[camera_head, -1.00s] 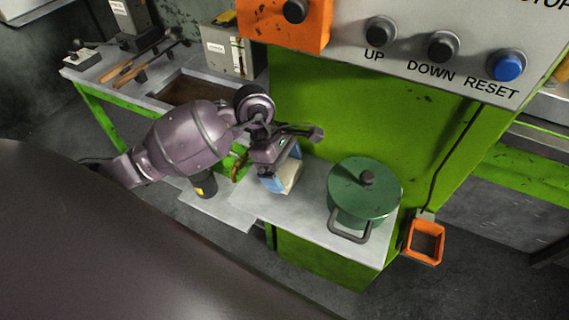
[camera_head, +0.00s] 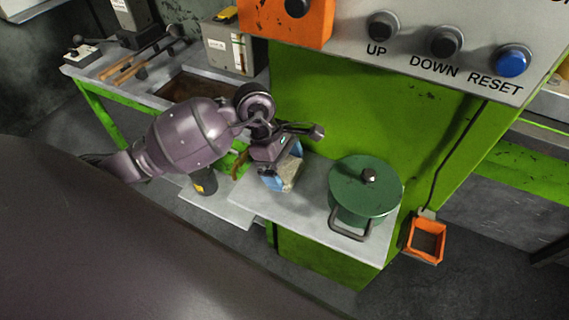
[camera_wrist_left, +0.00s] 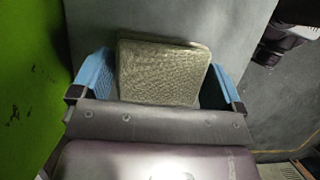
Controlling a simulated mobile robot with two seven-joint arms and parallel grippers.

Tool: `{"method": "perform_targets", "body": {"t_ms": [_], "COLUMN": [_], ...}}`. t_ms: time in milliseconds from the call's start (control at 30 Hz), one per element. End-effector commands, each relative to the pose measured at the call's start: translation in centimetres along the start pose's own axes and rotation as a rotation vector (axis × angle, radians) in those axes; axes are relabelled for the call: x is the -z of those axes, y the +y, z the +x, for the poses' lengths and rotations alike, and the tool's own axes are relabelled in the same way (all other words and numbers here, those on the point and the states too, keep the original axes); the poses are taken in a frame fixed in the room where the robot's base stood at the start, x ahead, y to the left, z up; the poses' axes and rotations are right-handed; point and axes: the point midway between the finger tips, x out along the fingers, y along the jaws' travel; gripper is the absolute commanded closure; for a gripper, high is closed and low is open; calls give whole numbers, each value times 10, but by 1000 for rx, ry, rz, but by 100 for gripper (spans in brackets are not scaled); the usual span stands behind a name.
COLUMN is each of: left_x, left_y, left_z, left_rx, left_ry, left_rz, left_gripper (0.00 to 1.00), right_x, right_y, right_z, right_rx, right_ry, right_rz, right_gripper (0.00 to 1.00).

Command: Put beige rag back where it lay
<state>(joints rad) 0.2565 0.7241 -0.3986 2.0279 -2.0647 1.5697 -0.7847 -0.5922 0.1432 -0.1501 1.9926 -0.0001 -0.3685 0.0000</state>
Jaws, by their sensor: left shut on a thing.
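The beige rag (camera_wrist_left: 165,72) is a folded, textured pad between the two blue fingers of my left gripper (camera_wrist_left: 158,85) in the left wrist view. In the head view, my left gripper (camera_head: 284,178) is shut on the rag (camera_head: 290,172), over the grey shelf (camera_head: 303,222) on the green press. The rag is partly hidden by the fingers and wrist. I cannot tell whether it touches the shelf. My right gripper is out of view.
A green lidded pot (camera_head: 365,190) stands on the shelf to the right of my gripper. A dark bottle (camera_head: 205,183) stands to the left. Tongs or hammers lie on the back-left table (camera_head: 82,72).

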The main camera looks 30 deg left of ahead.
Motion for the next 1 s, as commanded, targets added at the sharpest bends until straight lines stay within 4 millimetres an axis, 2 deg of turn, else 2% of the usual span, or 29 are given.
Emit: {"method": "perform_targets", "body": {"t_ms": [300, 567, 600, 867, 1000], "left_x": [1, 2, 2, 2, 3], "left_y": [0, 0, 0, 0, 1], "left_z": [3, 6, 6, 4, -6], "left_rx": [0, 1, 0, 0, -2], "left_ry": [0, 0, 0, 0, 2], "left_rz": [0, 0, 0, 0, 1], "left_gripper": [26, 26, 1, 0, 0], "right_x": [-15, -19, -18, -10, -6], "right_y": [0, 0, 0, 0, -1], "right_z": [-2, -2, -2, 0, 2], "right_rx": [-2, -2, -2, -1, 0], "right_ry": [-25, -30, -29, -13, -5], "right_rz": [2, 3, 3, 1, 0], "right_gripper": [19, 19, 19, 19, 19]}}
